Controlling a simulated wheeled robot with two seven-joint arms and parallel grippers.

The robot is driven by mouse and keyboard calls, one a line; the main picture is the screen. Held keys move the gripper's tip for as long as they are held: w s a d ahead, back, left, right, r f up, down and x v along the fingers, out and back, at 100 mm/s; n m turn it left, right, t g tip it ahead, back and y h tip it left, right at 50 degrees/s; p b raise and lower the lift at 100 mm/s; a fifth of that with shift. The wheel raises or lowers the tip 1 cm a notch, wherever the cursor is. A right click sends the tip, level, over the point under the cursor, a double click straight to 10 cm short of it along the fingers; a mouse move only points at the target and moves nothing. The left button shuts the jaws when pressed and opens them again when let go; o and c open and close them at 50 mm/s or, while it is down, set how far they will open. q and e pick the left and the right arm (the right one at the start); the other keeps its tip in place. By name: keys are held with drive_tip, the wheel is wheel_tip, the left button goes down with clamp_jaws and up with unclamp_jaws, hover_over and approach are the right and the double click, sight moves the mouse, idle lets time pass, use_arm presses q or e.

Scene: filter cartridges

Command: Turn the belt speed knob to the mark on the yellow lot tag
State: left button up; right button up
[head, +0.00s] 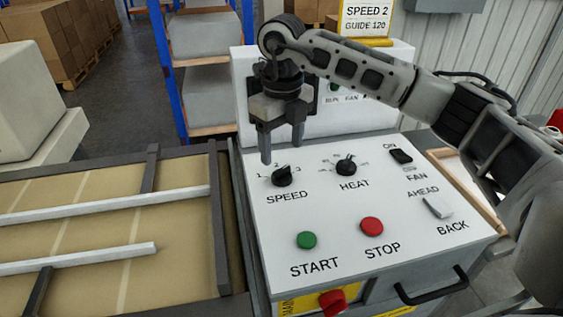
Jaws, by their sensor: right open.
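The black speed knob (282,177) sits at the upper left of the white control panel, above the word SPEED. Small number marks fan around its top; its pointer appears to lean up and right, but the exact mark is hard to read. The yellow-edged lot tag (367,20) at the top reads SPEED 2, GUIDE 120. My right gripper (282,150) is open and empty, fingers pointing down, just above and behind the speed knob, apparently not touching it. My left gripper is out of view.
The heat knob (346,166) is right of the speed knob. The fan switch (401,157), ahead/back switch (437,207), green start button (306,240) and red stop button (371,227) share the panel. The conveyor belt (90,225) with pale rails lies left.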

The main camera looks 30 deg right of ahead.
sight(282, 169)
wheel_tip(282, 169, down, 6)
drive_tip(key=shift+r+p, duration=0.1)
drive_tip(key=shift+p, duration=0.25)
drive_tip(key=c, duration=1)
